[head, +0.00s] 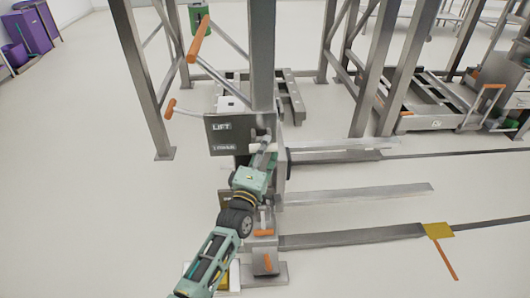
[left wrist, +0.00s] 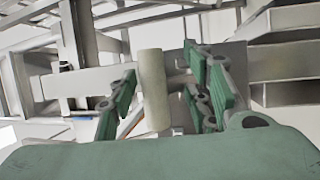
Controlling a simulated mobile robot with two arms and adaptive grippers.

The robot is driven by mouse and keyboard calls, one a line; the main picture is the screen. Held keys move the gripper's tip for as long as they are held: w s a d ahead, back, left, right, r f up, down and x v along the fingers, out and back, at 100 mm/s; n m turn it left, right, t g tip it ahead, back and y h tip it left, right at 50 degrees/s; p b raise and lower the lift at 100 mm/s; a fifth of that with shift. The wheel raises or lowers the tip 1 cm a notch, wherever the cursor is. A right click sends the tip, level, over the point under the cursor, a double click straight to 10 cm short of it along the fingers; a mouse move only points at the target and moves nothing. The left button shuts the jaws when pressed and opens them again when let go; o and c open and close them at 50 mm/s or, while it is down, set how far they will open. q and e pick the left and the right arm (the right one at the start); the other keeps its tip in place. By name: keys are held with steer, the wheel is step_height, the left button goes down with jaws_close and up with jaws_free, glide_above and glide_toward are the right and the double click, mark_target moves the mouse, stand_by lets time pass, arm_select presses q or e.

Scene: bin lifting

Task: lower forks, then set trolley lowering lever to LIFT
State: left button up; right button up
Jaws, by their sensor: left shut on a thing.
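The lift trolley has a dark plate (head: 222,126) whose upper line reads LIFT; the lower line is hard to read. Beside the plate is a pale lever handle (head: 268,147). My left gripper (head: 266,146) is at this handle, just right of the plate. In the left wrist view, the pale cylindrical handle (left wrist: 153,90) stands between the green fingers of my left gripper (left wrist: 160,95), which is shut on it. The trolley's long grey forks (head: 355,193) reach out to the right, low over the floor; their exact height is hard to tell. My right gripper is not in view.
An orange-gripped handle (head: 199,40) and a smaller orange-tipped lever (head: 171,107) stick out left of the trolley's post (head: 262,55). Another trolley (head: 430,100) stands behind to the right. Purple bins (head: 33,28) are far left. The floor at left is clear.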

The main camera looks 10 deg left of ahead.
arm_select(q)
steer(key=shift+w+a+r, duration=0.1)
steer(key=shift+w+r, duration=0.3)
steer(key=shift+r, duration=0.4)
steer(key=shift+s, duration=0.1)
steer(key=f+v, duration=0.1)
steer(key=v, duration=1.1)
steer(key=shift+f, duration=0.35)
